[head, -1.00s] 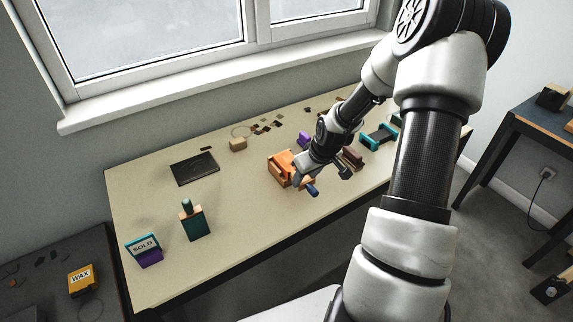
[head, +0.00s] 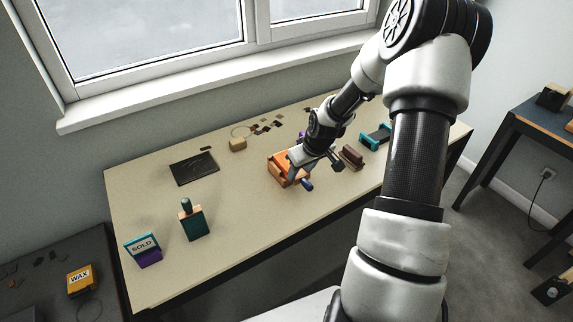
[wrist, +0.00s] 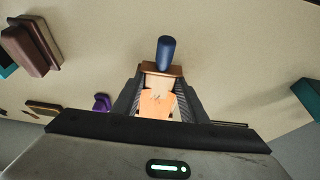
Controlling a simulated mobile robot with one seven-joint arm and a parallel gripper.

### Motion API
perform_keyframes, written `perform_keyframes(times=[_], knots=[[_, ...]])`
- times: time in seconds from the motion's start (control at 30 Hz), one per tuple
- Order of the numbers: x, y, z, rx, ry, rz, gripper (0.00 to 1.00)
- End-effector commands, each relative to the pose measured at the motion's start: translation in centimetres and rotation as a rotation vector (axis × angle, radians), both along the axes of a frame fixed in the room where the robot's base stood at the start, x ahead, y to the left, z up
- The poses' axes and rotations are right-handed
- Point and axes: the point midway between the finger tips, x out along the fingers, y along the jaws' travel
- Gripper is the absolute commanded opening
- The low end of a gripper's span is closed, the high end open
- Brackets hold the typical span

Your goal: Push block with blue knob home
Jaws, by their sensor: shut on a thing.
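The orange wooden unit (head: 275,168) stands on the beige table, with a blue knob (head: 307,185) sticking out at its front. In the wrist view the blue knob (wrist: 166,51) projects from a small wooden block (wrist: 160,72), just beyond my fingertips. My gripper (wrist: 157,88) has a dark finger on each side of this block and is shut on it. In the head view my gripper (head: 296,160) is over the unit and hides part of it. How far the block sits inside the unit cannot be told.
A brown block (head: 351,156) and a teal-ended dark piece (head: 375,136) stand to the right. A dark pad (head: 194,168) and a small tan block (head: 238,145) lie behind left. A teal stamp (head: 194,222) and a SOLD sign (head: 142,248) are at the left end.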

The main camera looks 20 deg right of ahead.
Motion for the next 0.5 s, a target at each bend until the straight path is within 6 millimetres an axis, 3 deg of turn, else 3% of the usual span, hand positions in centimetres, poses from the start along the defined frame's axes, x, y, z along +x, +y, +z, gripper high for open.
perform_keyframes(times=[0.17, 0.5], knots=[[0.3, 0.0, 0.2, 0.000, -0.010, 0.000, 0.17], [-1.3, -0.3, 0.2, 0.000, -0.008, -0.001, 0.17]])
